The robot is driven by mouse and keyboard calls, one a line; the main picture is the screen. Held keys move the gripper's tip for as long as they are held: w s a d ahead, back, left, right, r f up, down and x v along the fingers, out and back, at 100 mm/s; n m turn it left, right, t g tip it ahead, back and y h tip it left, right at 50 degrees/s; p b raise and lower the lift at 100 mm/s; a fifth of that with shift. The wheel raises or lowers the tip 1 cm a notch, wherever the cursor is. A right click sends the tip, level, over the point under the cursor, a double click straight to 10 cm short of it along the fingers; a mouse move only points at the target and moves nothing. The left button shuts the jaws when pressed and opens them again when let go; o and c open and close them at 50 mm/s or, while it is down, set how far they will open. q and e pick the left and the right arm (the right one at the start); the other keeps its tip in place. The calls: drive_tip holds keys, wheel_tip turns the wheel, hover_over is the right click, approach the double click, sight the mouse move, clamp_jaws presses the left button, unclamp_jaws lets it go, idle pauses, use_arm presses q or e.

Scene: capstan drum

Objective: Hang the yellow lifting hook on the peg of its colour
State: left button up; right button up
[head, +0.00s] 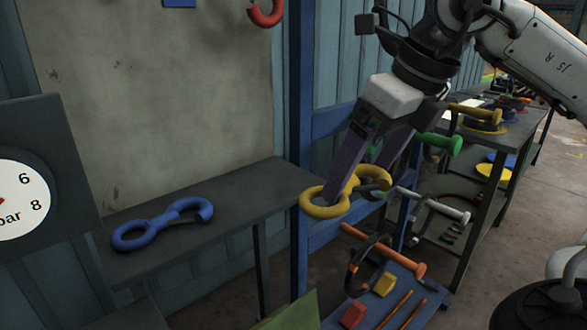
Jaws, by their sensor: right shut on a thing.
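The yellow lifting hook (323,212) has a closed ring at one end and an open hook at the other. My right gripper (357,180) comes down from the upper right and is shut on the hook's middle, holding it in front of the blue post. A yellow peg (474,112) sticks out to the right, up and right of the held hook. The hook is apart from this peg. My left gripper is not in view.
Green (440,142), white (438,205) and orange (387,250) pegs stick out near the blue frame (301,110). A blue hook (160,224) lies on the dark shelf (245,192). A red hook (265,14) hangs above. A gauge (18,200) stands left.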

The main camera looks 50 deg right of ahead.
drive_tip(key=shift+r, duration=0.1)
drive_tip(key=shift+w+r+p, duration=0.1)
drive_tip(key=shift+w+p, duration=0.2)
drive_tip(key=w+p, duration=0.3)
drive_tip(key=w, duration=0.3)
drive_tip(key=w+d+f+p, duration=0.1)
drive_tip(key=w+p, duration=0.2)
drive_tip(key=w, duration=0.3)
drive_tip(key=w+d+f+p, duration=0.1)
drive_tip(key=w+p, duration=0.2)
drive_tip(key=w, duration=0.4)
drive_tip(key=shift+d+f+p, duration=0.1)
drive_tip(key=shift+p, duration=0.25)
drive_tip(key=shift+f, duration=1.9)
drive_tip(key=shift+w+f+p, duration=0.2)
drive_tip(key=shift+f+p, duration=0.15)
drive_tip(key=shift+f, duration=0.05)
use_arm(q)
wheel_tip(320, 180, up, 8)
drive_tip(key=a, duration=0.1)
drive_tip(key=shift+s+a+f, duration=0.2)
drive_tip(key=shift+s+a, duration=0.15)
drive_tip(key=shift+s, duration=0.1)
